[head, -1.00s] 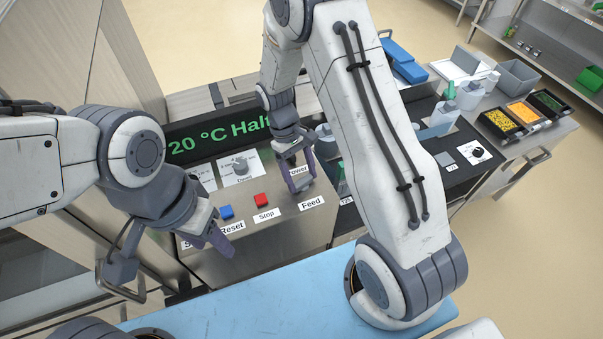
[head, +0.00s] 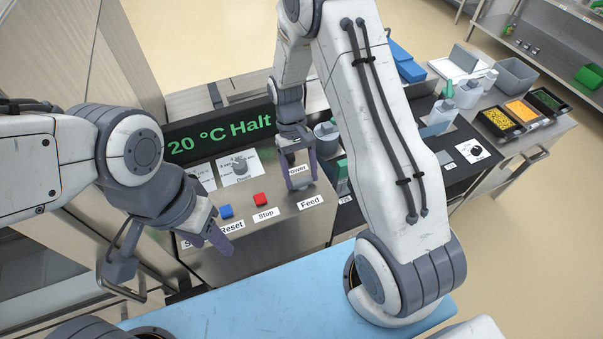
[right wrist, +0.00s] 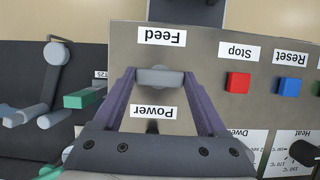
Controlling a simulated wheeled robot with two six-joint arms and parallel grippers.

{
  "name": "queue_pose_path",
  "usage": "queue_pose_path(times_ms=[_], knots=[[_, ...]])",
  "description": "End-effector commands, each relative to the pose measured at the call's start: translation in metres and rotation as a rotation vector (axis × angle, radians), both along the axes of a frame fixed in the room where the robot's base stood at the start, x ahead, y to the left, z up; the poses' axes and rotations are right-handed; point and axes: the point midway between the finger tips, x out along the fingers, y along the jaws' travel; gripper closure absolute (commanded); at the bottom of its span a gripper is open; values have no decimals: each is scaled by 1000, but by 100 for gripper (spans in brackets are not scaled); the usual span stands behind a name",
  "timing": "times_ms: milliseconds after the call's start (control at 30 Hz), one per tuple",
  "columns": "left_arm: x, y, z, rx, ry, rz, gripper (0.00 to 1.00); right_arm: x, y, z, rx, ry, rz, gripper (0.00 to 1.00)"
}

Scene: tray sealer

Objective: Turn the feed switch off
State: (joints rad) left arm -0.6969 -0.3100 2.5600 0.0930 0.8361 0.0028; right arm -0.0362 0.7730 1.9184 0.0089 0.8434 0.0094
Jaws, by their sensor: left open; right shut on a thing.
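The feed switch (right wrist: 160,78) is a small grey piece on the steel panel, just below the upside-down Feed label (right wrist: 162,36) in the right wrist view. My right gripper (right wrist: 159,77) is shut on it, with one purple finger against each side. My left gripper (head: 224,240) is open and empty at the panel's lower left, in front of the Reset label.
Blue (head: 226,211) and red (head: 260,199) buttons are left of the switch. The Power label (right wrist: 153,112) is close to my right fingers. The display (head: 220,135) reads 20 °C Halt.

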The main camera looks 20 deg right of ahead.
Motion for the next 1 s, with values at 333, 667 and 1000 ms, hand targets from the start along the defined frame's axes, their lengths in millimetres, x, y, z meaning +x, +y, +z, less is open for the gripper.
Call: queue_pose_path(times_ms=[333, 667, 1000], knots=[[0, 0, 0, 0, 0, 0, 50, 1, 0, 1, 0, -3, -3, 0], [0, 0, -9, 0, 0, 0, 50, 13, 0, 24, 0, -8, -1, 0], [0, 0, -23, 0, 0, -1, 50, 37, 0, 83, 0, -8, -3, 0]])
